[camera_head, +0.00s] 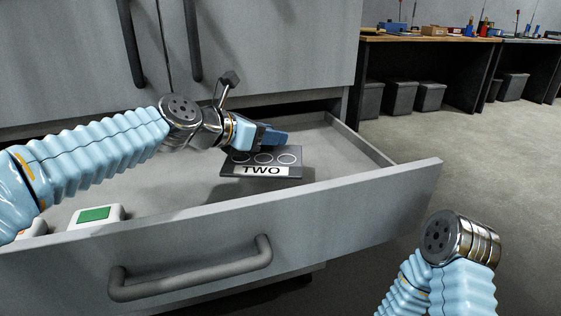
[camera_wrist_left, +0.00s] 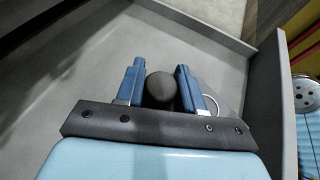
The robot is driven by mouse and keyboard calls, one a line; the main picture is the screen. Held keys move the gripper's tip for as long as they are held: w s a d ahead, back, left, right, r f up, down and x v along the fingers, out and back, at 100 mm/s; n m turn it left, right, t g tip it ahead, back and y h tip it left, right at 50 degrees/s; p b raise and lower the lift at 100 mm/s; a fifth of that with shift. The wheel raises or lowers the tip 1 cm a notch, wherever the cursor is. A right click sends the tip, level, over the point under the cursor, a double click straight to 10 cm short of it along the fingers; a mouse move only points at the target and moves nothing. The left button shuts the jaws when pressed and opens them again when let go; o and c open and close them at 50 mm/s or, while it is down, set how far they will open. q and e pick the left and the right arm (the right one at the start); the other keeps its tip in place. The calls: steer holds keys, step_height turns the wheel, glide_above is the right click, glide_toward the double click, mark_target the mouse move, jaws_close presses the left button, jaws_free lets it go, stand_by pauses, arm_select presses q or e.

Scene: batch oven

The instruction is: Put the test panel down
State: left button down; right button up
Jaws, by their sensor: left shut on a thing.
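The test panel (camera_head: 261,160) is a dark flat plate with pale rings and a white label reading "TWO". In the head view it is inside the open drawer (camera_head: 350,210), under my left gripper (camera_head: 275,137). I cannot tell whether it touches the drawer floor. In the left wrist view, the blue fingers of my left gripper (camera_wrist_left: 160,88) are shut on a dark round knob (camera_wrist_left: 161,88). The panel (camera_wrist_left: 222,90) shows only partly there, behind the right finger. My right gripper is outside the view; only part of my right arm shows at lower right.
A white device with a green screen (camera_head: 94,215) lies in the drawer's left part. The drawer front has a grey bar handle (camera_head: 190,278). The drawer floor right of the panel is clear. Workbenches (camera_head: 430,38) stand far back right.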

mark_target(251, 159)
arm_select(q)
steer(key=shift+d+f, duration=0.65)
steer(key=f, duration=0.1)
steer(key=d+f+b, duration=0.1)
steer(key=f, duration=0.2)
steer(key=shift+w+d+b, duration=0.1)
steer(key=shift+d+b, duration=0.2)
steer(key=shift+f, duration=0.5)
steer(key=c, duration=0.7)
jaws_free()
steer(key=b+v, duration=0.1)
steer(key=v, duration=1.1)
